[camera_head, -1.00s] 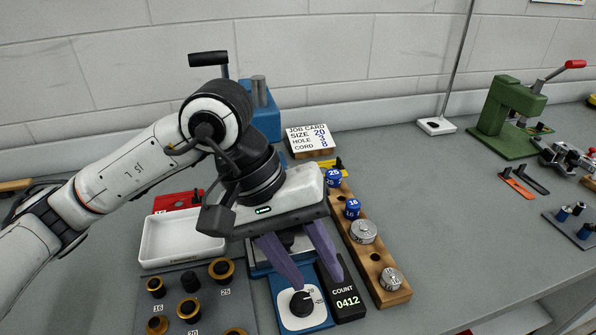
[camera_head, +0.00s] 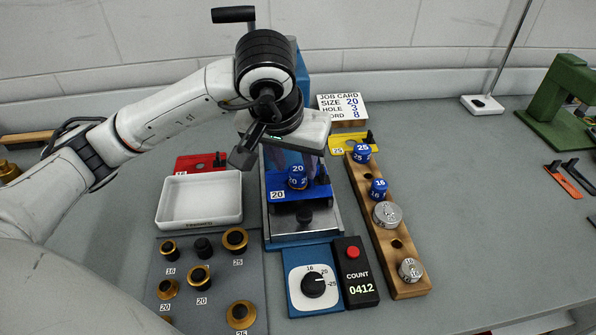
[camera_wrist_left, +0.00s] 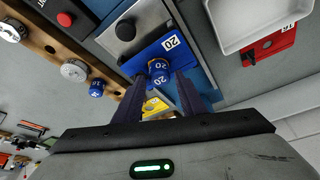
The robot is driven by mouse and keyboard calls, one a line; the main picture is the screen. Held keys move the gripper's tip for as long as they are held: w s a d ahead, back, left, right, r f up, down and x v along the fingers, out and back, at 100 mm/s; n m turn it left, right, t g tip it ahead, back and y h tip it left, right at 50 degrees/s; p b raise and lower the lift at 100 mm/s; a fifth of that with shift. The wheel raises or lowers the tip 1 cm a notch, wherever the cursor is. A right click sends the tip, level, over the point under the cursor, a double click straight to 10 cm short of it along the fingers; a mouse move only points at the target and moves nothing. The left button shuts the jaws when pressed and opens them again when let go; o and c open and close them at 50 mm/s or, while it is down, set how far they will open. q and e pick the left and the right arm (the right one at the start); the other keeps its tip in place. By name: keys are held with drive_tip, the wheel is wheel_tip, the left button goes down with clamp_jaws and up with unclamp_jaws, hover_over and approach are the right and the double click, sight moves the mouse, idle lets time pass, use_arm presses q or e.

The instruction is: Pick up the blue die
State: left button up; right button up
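A blue block labelled 20 (camera_head: 322,191) sits on the blue press base in the middle of the bench. A blue cylinder marked 20 (camera_head: 297,177) stands upright on it. My left gripper (camera_head: 293,158) is open, its purple fingers pointing down just behind the cylinder. In the wrist view, my left gripper (camera_wrist_left: 162,82) has its two fingers spread apart, with the cylinder (camera_wrist_left: 160,72) in view between their tips and the block (camera_wrist_left: 176,48) beyond. I cannot tell if the fingers touch either one. My right gripper is not in view.
A wooden rack (camera_head: 398,258) with blue and metal cylinders stands at right. A white tray (camera_head: 200,219) and a red block (camera_head: 190,163) lie at left, a yellow block (camera_head: 350,145) behind. A dial box (camera_head: 314,284) and counter (camera_head: 356,272) stand in front.

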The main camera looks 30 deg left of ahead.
use_arm(q)
drive_tip(key=shift+x, duration=1)
drive_tip(key=c, duration=0.8)
clamp_jaws()
drive_tip(key=shift+r, duration=0.15)
